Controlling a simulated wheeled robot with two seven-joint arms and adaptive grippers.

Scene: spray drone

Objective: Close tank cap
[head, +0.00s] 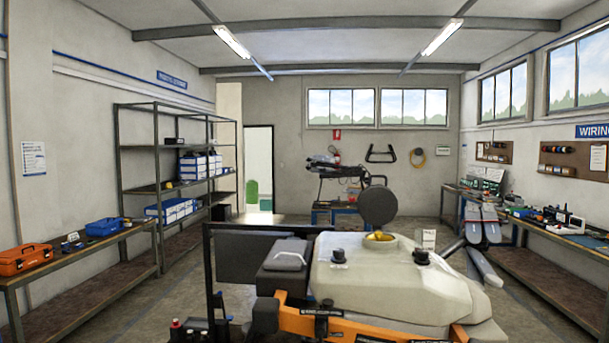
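The large off-white tank (400,285) of the spray drone fills the lower middle of the head view. Its dark round cap (378,206) stands upright, swung up at the back of the filler neck. The yellow filler opening (380,237) shows below the cap and is uncovered. Neither of my grippers shows in the head view, so their place relative to the cap cannot be seen.
A dark box (287,255) sits left of the tank, and an orange frame bar (335,327) runs in front. Benches with an orange toolbox (26,259) and electronics (555,218) line both sides. Open floor lies left of the drone.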

